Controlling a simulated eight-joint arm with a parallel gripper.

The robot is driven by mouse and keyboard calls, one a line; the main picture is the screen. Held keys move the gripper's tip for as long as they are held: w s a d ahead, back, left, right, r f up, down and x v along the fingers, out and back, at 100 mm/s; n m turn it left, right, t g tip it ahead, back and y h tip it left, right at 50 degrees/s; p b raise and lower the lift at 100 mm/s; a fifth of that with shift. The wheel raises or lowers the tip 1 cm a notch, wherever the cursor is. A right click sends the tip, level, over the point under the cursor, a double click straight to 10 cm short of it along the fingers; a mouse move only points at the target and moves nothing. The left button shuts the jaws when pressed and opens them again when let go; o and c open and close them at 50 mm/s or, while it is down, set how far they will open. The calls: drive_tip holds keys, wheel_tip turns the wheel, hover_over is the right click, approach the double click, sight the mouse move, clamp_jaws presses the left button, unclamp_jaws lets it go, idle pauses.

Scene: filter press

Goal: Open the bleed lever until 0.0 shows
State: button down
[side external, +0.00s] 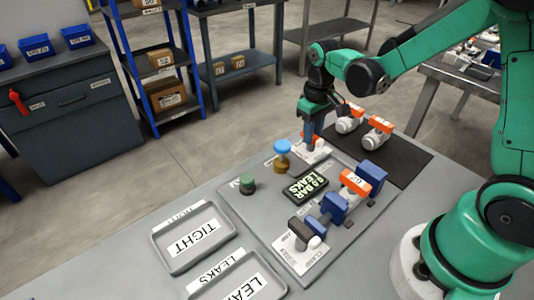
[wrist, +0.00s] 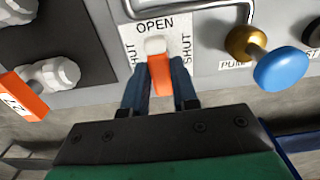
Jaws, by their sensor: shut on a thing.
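The bleed lever (wrist: 160,80) is orange, on a white hub (wrist: 155,46), in the wrist view. Its plate (wrist: 150,26) is marked OPEN above the hub and SHUT on both sides. The lever points straight toward my gripper (wrist: 160,66), whose blue fingers are shut on it from both sides. In the side view, my gripper (side external: 314,138) reaches down to the lever (side external: 320,147) at the panel's far edge.
A blue pump knob (side external: 282,146) and a green knob (side external: 247,184) stand on the panel. An orange-tagged part (side external: 354,183) sits in the blue clamp (side external: 335,207). Two more tagged parts lie on a dark mat (side external: 400,165). Trays marked TIGHT (side external: 161,262) and LEAKS (side external: 275,287) lie in front.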

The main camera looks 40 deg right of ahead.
drive_tip(key=c, duration=0.7)
unclamp_jaws()
drive_tip(key=shift+r, duration=2.8)
drive_tip(key=shift+s+a+r+t, duration=0.7)
drive_tip(key=shift+s+a+t, duration=0.2)
drive_tip(key=shift+s+t, duration=0.25)
drive_tip(key=shift+s+a+r+t, duration=0.65)
drive_tip(key=shift+s+a+t, duration=0.35)
drive_tip(key=shift+t, duration=0.25)
drive_tip(key=shift+s+a+r+t, duration=0.7)
drive_tip(key=shift+s+a+t, duration=0.15)
drive_tip(key=shift+s+t, duration=0.3)
